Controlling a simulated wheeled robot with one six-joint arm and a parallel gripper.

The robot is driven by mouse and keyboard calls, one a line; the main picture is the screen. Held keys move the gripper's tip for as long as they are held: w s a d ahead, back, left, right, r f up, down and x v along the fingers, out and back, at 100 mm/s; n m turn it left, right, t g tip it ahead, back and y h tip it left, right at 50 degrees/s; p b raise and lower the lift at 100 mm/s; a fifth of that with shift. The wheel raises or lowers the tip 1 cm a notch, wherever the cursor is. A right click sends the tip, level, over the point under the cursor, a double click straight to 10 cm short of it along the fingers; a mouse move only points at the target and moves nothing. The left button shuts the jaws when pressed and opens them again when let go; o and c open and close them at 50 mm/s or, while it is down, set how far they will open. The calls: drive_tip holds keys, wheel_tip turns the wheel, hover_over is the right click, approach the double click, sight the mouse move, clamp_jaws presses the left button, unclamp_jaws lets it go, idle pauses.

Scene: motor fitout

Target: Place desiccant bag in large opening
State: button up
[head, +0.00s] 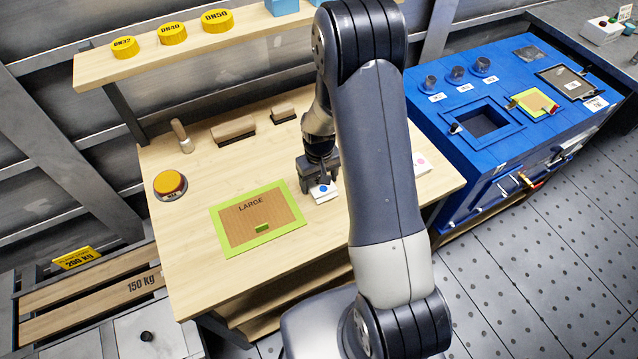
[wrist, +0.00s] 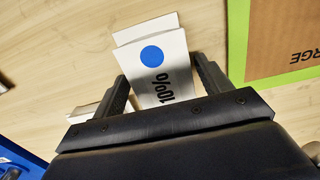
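A white desiccant bag with a blue dot (head: 323,194) is at the wooden table, right of the LARGE panel; in the wrist view the bag (wrist: 160,68) reads "10%". My gripper (head: 319,186) points down over it. In the wrist view my gripper's two fingers (wrist: 160,72) stand on either side of the bag, close to its edges; I cannot tell whether they press on it or whether it is clear of the table. A dark square opening (head: 482,121) is in the top of the blue cabinet. The green-bordered LARGE panel (head: 238,214) lies on the table.
Another white packet with a pink dot (head: 421,165) is partly behind my arm. A yellow-topped jar (head: 170,184), a wooden-handled tool (head: 181,135) and dark-edged blocks (head: 233,130) stand at the table's back left. A smaller green-bordered panel (head: 533,101) lies on the cabinet.

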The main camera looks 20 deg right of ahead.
drive_tip(key=c, duration=0.8)
drive_tip(key=shift+r, duration=0.1)
drive_tip(key=shift+c, duration=0.2)
